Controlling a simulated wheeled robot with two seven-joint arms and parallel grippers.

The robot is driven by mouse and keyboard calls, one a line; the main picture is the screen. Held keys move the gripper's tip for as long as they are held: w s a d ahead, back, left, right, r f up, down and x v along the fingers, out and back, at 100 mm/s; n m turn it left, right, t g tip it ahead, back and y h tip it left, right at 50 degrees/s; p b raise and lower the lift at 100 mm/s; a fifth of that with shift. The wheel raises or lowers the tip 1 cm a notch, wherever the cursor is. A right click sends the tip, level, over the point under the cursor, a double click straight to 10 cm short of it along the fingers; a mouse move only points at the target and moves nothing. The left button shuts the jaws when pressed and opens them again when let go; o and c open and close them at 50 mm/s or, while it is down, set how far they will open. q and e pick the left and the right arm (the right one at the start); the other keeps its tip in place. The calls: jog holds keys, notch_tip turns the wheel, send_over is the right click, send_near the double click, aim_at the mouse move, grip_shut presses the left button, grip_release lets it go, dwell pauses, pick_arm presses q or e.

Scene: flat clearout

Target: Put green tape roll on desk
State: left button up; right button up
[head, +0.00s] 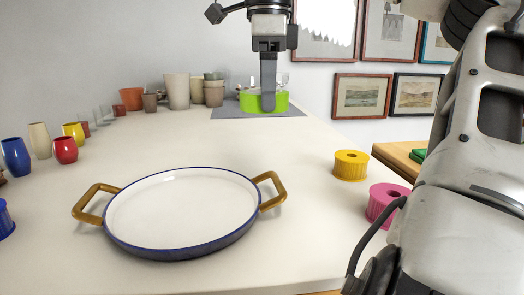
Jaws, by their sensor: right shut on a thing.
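The green tape roll (281,102) is bright lime green and sits at the far end of the white tabletop (300,235), over a grey mat (228,112). My right gripper (268,98) comes down from above and is shut on the roll; one finger hides part of its front. I cannot tell whether the roll touches the mat or is slightly above it. My left gripper is out of view.
A white tray (180,205) with brown handles fills the front middle. A yellow roll (351,166) and a pink roll (384,203) stand on the right. Several cups and pots (177,91) line the left and back. A wooden surface (397,155) is beyond the right edge.

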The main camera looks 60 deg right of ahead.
jog(key=w+d+f+p, duration=0.2)
jog(key=w+d+f, duration=0.25)
jog(key=d, duration=0.35)
send_over(264, 154)
jog(key=f, duration=0.2)
jog(key=f+p, duration=0.1)
jog(key=f, duration=0.1)
jog(key=shift+s+a+f, duration=0.1)
jog(key=shift+a+f, duration=0.1)
jog(key=shift+f, duration=0.1)
jog(key=shift+d+f, duration=0.25)
jog(key=shift+f, duration=0.15)
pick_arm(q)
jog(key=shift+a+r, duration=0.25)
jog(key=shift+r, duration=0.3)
pick_arm(e)
jog(key=shift+f, duration=1.55)
jog(key=shift+f, duration=0.15)
jog(key=o, duration=1)
jog(key=shift+c, duration=0.2)
